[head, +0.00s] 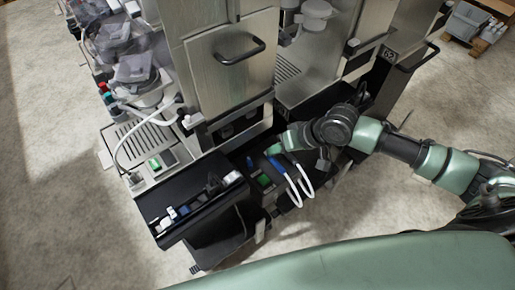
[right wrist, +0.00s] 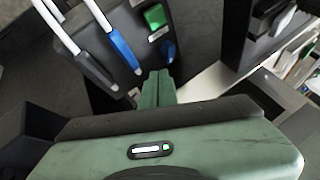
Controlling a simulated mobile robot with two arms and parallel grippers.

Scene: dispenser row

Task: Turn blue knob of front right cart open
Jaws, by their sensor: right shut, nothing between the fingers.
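The blue knob (right wrist: 168,50) sits on the dark panel of a cart in the right wrist view, beside a green square part (right wrist: 155,17). A small blue part that looks like this knob (head: 249,163) shows in the head view, left of the blue hose handle. My right gripper (right wrist: 158,82) is shut and empty. Its fingertips are close to the knob and just below it in the wrist view; I cannot tell if they touch. The gripper also shows over the cart in the head view (head: 280,147). My left gripper is not in view.
Two white hoses, one with a blue handle (right wrist: 124,50) and one with a dark handle (right wrist: 95,70), stand close left of the fingers. A black-topped cart (head: 195,205) is at left. Tall metal dispensers (head: 230,75) rise behind. The floor at left is clear.

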